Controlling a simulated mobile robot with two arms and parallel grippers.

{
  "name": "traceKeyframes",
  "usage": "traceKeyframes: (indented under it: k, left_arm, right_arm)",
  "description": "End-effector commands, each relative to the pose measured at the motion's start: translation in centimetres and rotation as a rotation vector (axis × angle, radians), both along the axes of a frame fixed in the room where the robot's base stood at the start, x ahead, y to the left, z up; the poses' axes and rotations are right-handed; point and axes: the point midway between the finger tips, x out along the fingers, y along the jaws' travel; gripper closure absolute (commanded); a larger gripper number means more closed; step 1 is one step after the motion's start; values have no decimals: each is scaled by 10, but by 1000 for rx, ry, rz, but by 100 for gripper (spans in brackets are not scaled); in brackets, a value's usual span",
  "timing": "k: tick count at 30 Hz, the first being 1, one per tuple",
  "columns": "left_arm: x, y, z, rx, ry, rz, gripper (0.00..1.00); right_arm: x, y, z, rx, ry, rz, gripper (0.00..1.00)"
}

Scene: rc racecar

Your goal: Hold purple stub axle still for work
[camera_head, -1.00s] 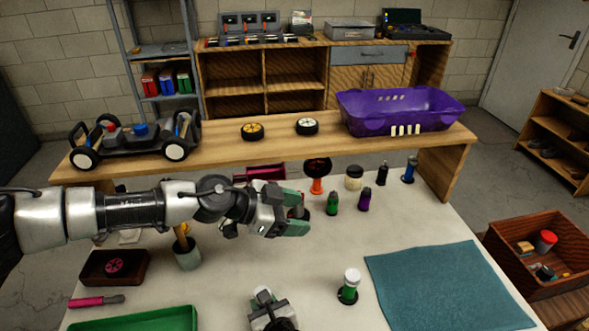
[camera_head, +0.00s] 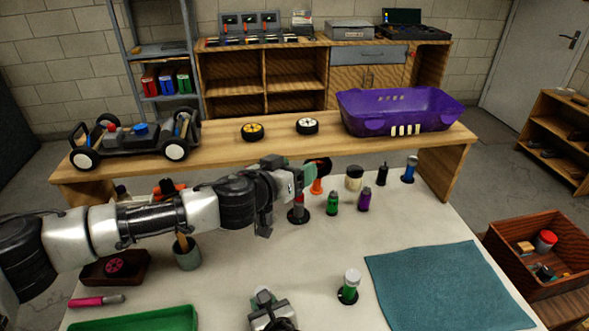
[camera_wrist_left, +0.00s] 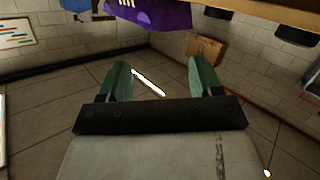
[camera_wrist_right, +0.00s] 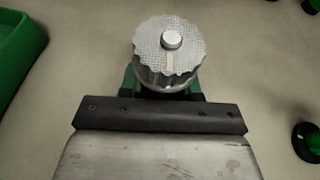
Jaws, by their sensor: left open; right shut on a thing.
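The purple stub axle (camera_head: 364,199) stands upright on the pale table in the head view, right of a green one (camera_head: 332,202). My left gripper (camera_head: 289,197) is left of it and apart from it, raised, with its green fingers spread. The left wrist view shows those fingers (camera_wrist_left: 159,82) open with nothing between them.
A green-and-white piece (camera_head: 348,287) stands right of my right gripper. A teal mat (camera_head: 445,288) lies clear on the right. Behind the purple axle stand a cream jar (camera_head: 354,177), a black piece (camera_head: 382,174) and a blue one (camera_head: 409,170). A green tray (camera_head: 135,320) is front left.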

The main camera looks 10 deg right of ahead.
Motion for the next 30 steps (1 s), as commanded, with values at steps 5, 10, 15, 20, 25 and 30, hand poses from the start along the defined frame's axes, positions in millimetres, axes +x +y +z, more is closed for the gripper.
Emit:
traceKeyframes:
  k: [5,10,15,20,25,30]
  left_arm:
    - [0,0,0,0,-1,-2,35]
    - [0,0,0,-1,2,2,35]
    - [6,4,-3,-35,74,102,35]
    - [14,20,-20,-81,275,331,35]
    - [4,43,-54,-66,572,592,35]
    - [-30,63,-89,37,892,791,35]
  right_arm:
    - [0,0,0,0,0,0,93]
    - [0,0,0,0,0,0,93]
    - [0,0,0,0,0,0,93]
    - [0,0,0,0,0,0,93]
    - [0,0,0,0,0,0,93]
    - [0,0,0,0,0,0,93]
